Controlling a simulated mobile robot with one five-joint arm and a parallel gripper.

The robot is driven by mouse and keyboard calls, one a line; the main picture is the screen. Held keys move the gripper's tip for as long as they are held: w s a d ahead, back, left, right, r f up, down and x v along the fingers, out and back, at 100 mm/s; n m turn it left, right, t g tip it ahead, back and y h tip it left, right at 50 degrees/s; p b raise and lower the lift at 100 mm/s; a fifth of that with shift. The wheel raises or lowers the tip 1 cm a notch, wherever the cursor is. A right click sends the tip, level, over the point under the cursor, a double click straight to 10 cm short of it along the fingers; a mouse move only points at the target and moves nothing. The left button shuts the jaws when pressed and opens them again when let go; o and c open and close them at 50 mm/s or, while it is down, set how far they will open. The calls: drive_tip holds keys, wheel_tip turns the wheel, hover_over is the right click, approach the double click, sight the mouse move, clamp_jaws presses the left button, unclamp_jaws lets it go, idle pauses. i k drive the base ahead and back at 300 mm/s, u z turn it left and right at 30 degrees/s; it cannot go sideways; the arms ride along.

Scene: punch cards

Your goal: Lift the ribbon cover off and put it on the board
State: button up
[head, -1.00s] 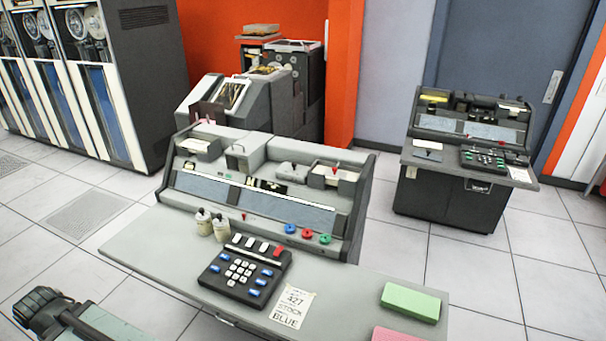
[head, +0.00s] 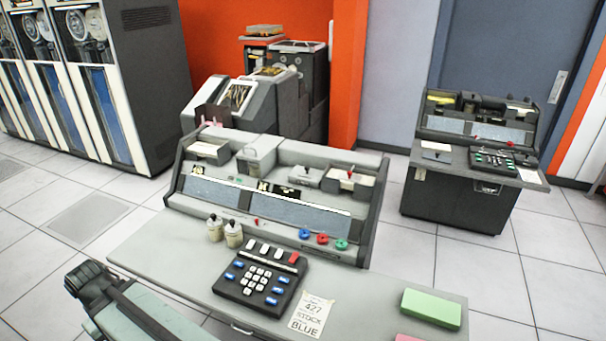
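A grey keypunch machine (head: 300,232) stands on a desk in the middle of the head view. A pale grey box-like piece (head: 257,158) with a small knob sits in its upper deck and may be the ribbon cover. A second grey piece (head: 308,176) lies further right, beside a small red-topped part (head: 350,174). I cannot tell for certain which is the ribbon cover. The bare grey desk top (head: 165,250) may be the board, but I cannot confirm this. My gripper is not in view.
Two small bottles (head: 224,231), a black keypad (head: 258,277), a paper note (head: 312,314) and a green card block (head: 431,307) occupy the desk. A dark and teal object (head: 118,300) juts in at lower left. The desk's left end is clear.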

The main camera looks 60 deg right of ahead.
sight(306, 176)
drive_tip(key=i, duration=0.85)
